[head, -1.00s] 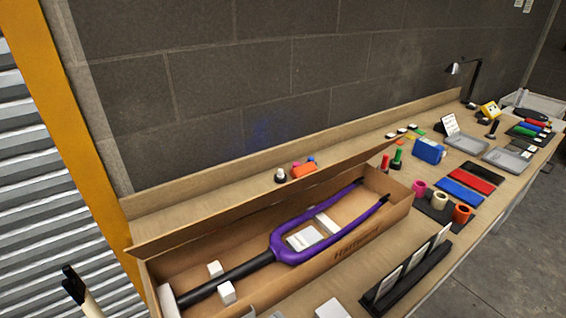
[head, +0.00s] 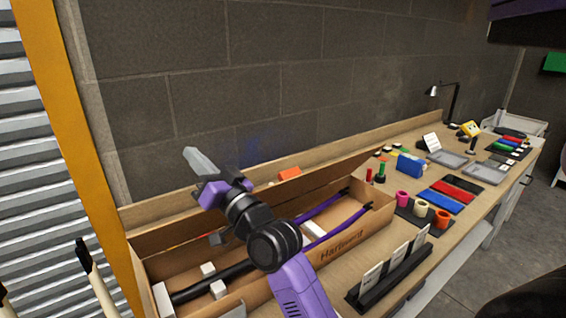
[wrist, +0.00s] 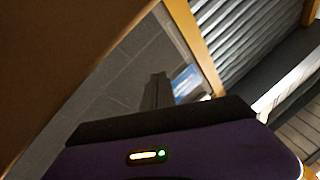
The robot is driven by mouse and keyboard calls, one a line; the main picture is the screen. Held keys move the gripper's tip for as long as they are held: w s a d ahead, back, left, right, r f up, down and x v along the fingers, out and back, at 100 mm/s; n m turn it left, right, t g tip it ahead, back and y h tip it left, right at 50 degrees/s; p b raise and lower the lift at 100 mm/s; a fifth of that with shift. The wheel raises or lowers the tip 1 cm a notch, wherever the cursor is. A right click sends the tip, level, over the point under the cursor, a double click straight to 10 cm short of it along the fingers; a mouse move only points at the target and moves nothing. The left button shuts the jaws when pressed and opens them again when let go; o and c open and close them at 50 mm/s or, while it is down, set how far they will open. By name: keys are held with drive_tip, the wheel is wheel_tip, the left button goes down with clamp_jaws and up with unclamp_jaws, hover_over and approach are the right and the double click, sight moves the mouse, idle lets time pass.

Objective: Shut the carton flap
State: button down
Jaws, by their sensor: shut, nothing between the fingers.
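The long cardboard carton (head: 330,252) lies open on the bench. Its flap (head: 158,238) stands raised along the back, wall-side edge. A purple fork with a dark steerer (head: 215,281) lies inside; my arm hides its middle. My gripper (head: 200,162) is shut and empty, held over the left half of the carton at about the flap's height or above, fingers pointing up and left. In the wrist view my shut fingers (wrist: 155,92) show dark, and a brown surface fills the upper left, probably the flap. I cannot tell whether the gripper touches it.
A card rack (head: 388,275) stands in front of the carton's right end. Colored tape rolls (head: 422,208), a blue box (head: 410,165) and trays fill the bench to the right. The block wall (head: 290,90) rises close behind.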

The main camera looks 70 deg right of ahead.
drive_tip(key=w+d+r+n+g+y, duration=0.2)
drive_tip(key=w+d+r+n+y, duration=0.1)
drive_tip(key=w+y, duration=0.3)
wheel_tip(320, 180, up, 4)
drive_tip(key=g+h+b, duration=0.1)
drive_tip(key=g+b, duration=0.2)
drive_tip(key=g, duration=1.2)
hover_over(287, 171)
drive_tip(key=shift+m, duration=0.4)
drive_tip(key=shift+w+d+f+p, duration=0.15)
drive_tip(key=shift+f+p, duration=0.1)
drive_tip(key=shift+f, duration=1.75)
drive_tip(key=shift+w+d+f+p, duration=0.1)
drive_tip(key=shift+d+f+p, duration=0.1)
drive_tip(key=shift+f, duration=1.75)
drive_tip(key=shift+w+d+f+p, duration=0.15)
drive_tip(key=shift+f+p, duration=0.1)
drive_tip(key=shift+f, duration=1.75)
drive_tip(key=shift+s+f, duration=0.1)
drive_tip(key=shift+s, duration=0.05)
